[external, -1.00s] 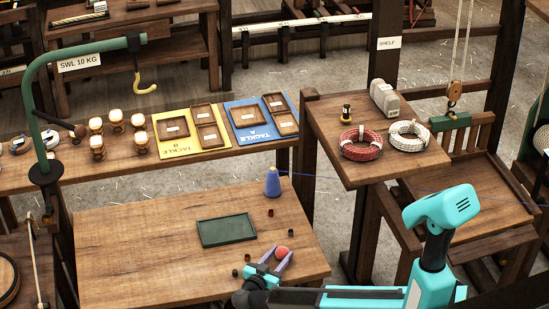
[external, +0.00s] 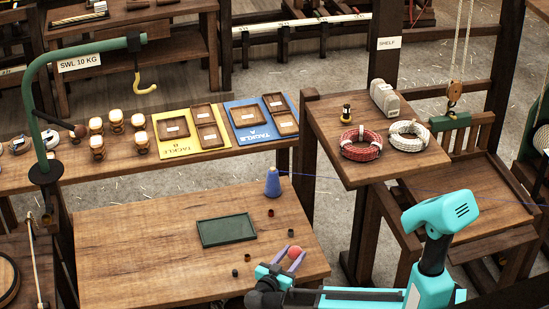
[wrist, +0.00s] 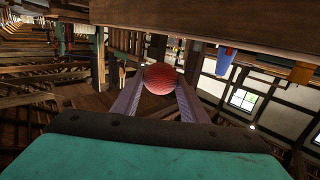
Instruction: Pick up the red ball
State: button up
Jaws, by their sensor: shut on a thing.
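The red ball (external: 294,252) is between the fingers of my gripper (external: 289,260), over the right front part of the wooden table (external: 150,245). In the wrist view the ball (wrist: 160,78) sits between the two fingertips, and both fingers (wrist: 160,90) touch its sides. My gripper is shut on it. I cannot tell from the external view exactly how high the ball is above the table.
A green tray (external: 226,230) lies in the middle of the table. A blue cone-shaped spool (external: 272,183) stands at its back right. Small dark pieces (external: 248,257) and a small red-brown piece (external: 271,212) are scattered near the ball. The table's left side is clear.

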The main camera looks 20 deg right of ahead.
jog(key=s+d+r+p, duration=0.1)
jog(key=s+d, duration=0.3)
jog(key=s, duration=0.2)
jog(key=shift+s+d, duration=0.25)
jog(key=shift+s, duration=0.15)
jog(key=shift+s+r+p, duration=0.1)
jog(key=shift+p, duration=0.35)
jog(key=s+d+p, duration=0.1)
jog(key=p, duration=0.3)
jog(key=shift+s, duration=0.2)
jog(key=shift+s+d, duration=0.1)
